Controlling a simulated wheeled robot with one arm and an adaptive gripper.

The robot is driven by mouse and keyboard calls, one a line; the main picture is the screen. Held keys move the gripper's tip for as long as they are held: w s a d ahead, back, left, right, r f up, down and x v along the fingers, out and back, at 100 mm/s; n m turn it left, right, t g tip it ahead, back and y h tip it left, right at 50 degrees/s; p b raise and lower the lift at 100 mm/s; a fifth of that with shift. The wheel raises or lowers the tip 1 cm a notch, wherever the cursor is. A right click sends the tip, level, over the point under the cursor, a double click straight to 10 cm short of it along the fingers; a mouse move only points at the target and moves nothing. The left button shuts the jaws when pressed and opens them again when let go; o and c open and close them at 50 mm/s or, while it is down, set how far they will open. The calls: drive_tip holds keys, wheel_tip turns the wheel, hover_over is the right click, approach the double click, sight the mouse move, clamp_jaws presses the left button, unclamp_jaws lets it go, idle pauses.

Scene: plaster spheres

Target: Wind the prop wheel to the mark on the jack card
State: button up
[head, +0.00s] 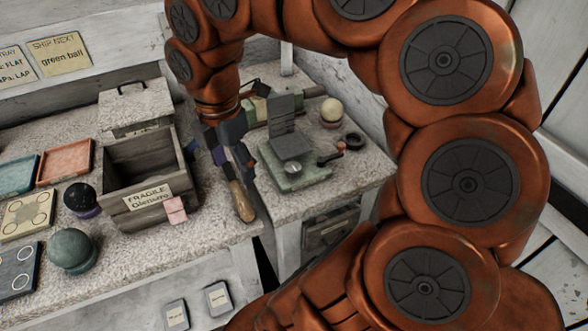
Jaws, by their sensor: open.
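A green-based device (300,178) with an upright grey plate (284,116) stands on the right part of the bench. A small round metal dial or knob (294,168) is on its front, and a dark crank with a red knob (339,147) sticks out on its right. I cannot tell for certain which part is the prop wheel, and no mark on a jack card can be read. My gripper (232,160) is open, left of the device and apart from its crank. A wooden-handled tool (242,202) shows just below the gripper; whether they touch is unclear.
A wooden crate (122,172) labelled fragile stands left of my gripper, with a pink block (175,210) at its front.

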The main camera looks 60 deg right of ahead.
drive_tip(key=d+f+n+b, duration=0.2)
drive_tip(key=d+n, duration=0.2)
drive_tip(key=d, duration=0.5)
drive_tip(key=n, duration=0.3)
hover_over(294, 166)
wheel_tip(294, 166, down, 2)
drive_tip(key=shift+f+b, duration=0.1)
drive_tip(key=shift+b, duration=0.35)
drive_tip(key=shift+f, duration=3.8)
drive_tip(key=shift+c, duration=0.3)
